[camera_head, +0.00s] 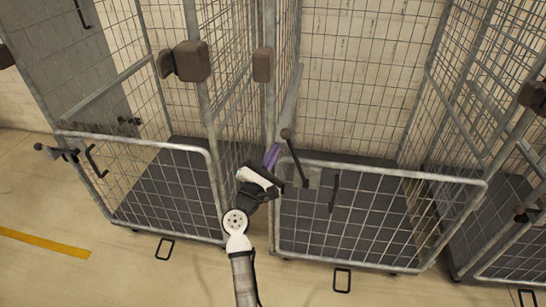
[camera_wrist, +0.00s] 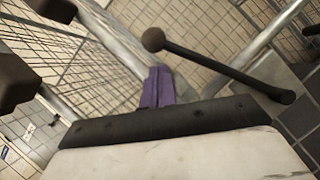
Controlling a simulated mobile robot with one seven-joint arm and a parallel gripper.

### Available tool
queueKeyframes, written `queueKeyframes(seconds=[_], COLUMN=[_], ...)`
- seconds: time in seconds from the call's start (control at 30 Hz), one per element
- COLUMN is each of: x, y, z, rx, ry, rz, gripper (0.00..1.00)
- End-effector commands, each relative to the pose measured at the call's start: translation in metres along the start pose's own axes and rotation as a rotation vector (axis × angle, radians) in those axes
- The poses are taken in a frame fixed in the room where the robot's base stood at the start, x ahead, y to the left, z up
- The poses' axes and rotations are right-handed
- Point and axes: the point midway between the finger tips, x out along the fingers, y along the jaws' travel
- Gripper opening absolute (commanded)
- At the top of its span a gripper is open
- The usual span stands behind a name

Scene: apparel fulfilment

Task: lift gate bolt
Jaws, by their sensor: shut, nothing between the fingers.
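The gate bolt is a dark rod with a ball knob (camera_head: 295,157), standing tilted at the left end of the right cart's low mesh gate (camera_head: 400,173). In the wrist view the bolt (camera_wrist: 218,66) runs from its knob at the upper middle down to the right. My gripper (camera_head: 271,156) has purple fingers, shut with nothing between them, just left of the bolt in the head view. In the wrist view the fingers (camera_wrist: 157,86) are below the knob, apart from the rod in the picture; the depth gap is hard to tell.
A left mesh cart has its own low gate (camera_head: 130,141) and a similar bolt (camera_head: 55,152). Upright posts with brown blocks (camera_head: 192,61) stand close to my arm. Another cart (camera_head: 503,190) stands at the right. The floor (camera_head: 190,280) in front is mostly clear.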

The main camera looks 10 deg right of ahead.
Motion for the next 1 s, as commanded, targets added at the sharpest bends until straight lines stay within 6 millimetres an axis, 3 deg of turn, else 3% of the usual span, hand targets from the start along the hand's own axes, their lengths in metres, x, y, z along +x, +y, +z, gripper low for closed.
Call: queueKeyframes(seconds=[0.07, 0.3, 0.5, 1.0], x=[-0.006, -0.063, -0.094, -0.104], y=[-0.006, -0.002, 0.001, 0.002], z=[-0.018, -0.015, -0.014, -0.013], rx=[0.001, -0.002, -0.001, -0.001], ry=[0.003, 0.009, 0.009, 0.009], rz=[0.003, 0.005, 0.006, 0.005], gripper=[0.00, 0.00, 0.00, 0.00])
